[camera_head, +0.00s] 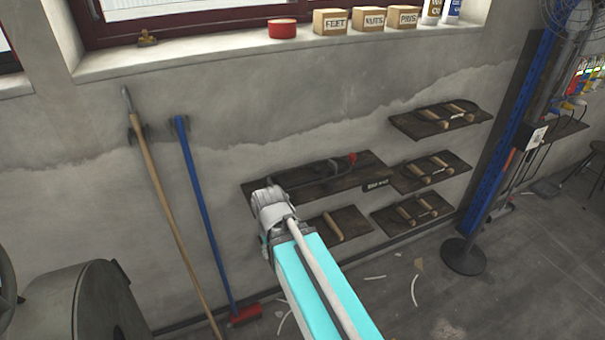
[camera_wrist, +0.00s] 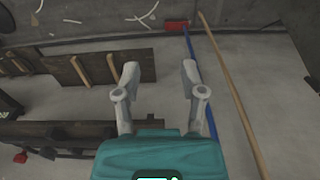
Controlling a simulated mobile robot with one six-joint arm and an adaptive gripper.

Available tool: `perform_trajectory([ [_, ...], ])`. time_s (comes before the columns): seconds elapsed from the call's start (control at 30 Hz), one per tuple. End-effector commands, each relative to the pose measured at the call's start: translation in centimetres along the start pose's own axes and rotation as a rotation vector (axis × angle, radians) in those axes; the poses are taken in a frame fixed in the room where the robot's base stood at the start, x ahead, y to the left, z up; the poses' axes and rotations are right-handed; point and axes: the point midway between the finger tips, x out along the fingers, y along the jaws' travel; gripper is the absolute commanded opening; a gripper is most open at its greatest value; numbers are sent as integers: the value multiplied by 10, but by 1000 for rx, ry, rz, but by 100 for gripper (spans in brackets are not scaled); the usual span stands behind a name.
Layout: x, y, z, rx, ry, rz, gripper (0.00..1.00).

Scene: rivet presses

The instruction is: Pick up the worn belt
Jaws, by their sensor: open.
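My gripper (camera_head: 270,199) is in front of the wall by the left end of a long dark board (camera_head: 372,169). In the wrist view my gripper (camera_wrist: 160,72) is open, with nothing between its two grey fingers. A thin dark curved item with a red end (camera_head: 338,166) lies along the long board. A dark band (camera_head: 466,103) appears to run around the pegs on the upper right board (camera_head: 403,122). I cannot tell for sure which item is the worn belt. The long board also shows in the wrist view, at lower left (camera_wrist: 60,134).
Boards with wooden pegs (camera_head: 425,168) are mounted on the wall at right. A peg board (camera_wrist: 135,66) is beside my fingers. A wooden-handled tool (camera_head: 165,205) and a blue broom (camera_head: 205,220) lean at left. A blue post (camera_head: 487,165) stands right. Pale scraps lie on the floor.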

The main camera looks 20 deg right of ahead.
Motion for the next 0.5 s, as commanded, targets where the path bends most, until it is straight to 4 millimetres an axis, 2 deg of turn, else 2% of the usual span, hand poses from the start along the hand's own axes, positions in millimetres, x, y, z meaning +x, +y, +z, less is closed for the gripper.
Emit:
perform_trajectory([
  [0.37,0,0,0,2,0,0,53],
  [0.5,-3,3,-6,28,1,7,53],
])
